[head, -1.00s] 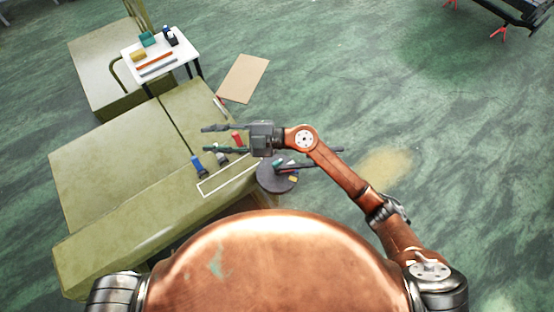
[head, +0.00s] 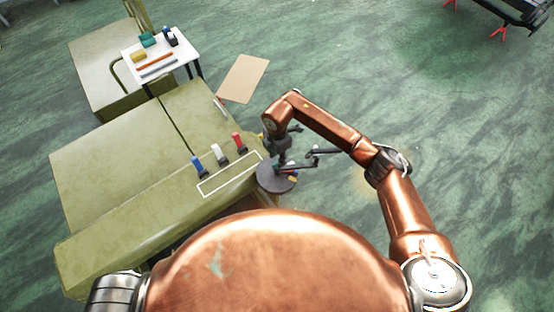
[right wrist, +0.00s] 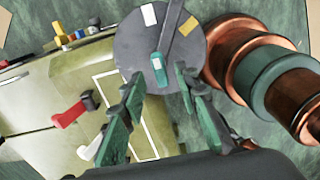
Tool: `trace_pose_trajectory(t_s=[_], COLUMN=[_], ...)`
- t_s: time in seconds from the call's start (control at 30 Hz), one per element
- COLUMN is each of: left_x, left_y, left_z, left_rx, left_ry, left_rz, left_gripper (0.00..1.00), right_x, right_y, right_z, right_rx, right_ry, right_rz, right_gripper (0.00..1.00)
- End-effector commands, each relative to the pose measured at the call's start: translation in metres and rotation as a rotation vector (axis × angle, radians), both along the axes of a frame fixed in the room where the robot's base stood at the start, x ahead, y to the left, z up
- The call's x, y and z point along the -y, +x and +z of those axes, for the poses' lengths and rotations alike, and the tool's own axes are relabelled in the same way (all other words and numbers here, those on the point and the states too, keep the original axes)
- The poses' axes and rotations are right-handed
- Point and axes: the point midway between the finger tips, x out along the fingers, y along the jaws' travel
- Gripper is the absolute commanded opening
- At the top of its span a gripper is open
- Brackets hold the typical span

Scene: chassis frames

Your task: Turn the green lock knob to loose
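The green lock knob (right wrist: 157,68) is a small teal bar on top of a dark round disc (right wrist: 130,50). In the right wrist view it points roughly up and down the picture. A white mark (right wrist: 148,14) and a yellow mark (right wrist: 186,44) lie on the disc. My right gripper (right wrist: 160,84) is open, its green-padded fingers on either side of the knob's line of sight; I cannot tell whether they touch it. In the head view my right gripper (head: 281,163) points down over the disc (head: 268,183). My left gripper is not in view.
A dark bar (head: 315,155) crosses the disc and sticks out to the right. Blue (head: 198,166), white (head: 220,154) and red (head: 238,142) levers stand on the olive chassis (head: 110,160). A white table (head: 185,52) with small items stands behind.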

Motion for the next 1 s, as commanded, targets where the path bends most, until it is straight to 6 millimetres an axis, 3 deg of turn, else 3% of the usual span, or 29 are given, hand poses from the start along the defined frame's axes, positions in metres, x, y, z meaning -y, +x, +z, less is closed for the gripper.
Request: trace_pose_trajectory(t_s=[0.2, 0.5, 0.93, 1.0], left_x=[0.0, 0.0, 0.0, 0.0], left_y=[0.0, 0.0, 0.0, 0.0], left_z=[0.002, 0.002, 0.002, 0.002], left_rx=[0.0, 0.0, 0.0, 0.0], left_ry=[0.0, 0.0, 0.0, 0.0], left_rz=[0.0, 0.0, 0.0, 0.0], left_gripper=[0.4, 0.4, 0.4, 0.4], right_x=[0.0, 0.0, 0.0, 0.0], right_y=[0.0, 0.0, 0.0, 0.0], right_z=[-0.02, -0.023, -0.023, -0.023], right_rx=[-0.001, 0.0, 0.0, 0.0], right_ry=[0.001, 0.001, 0.002, 0.003], right_rz=[0.001, 0.002, 0.001, 0.001], right_gripper=[0.29, 0.29, 0.0, 0.0])
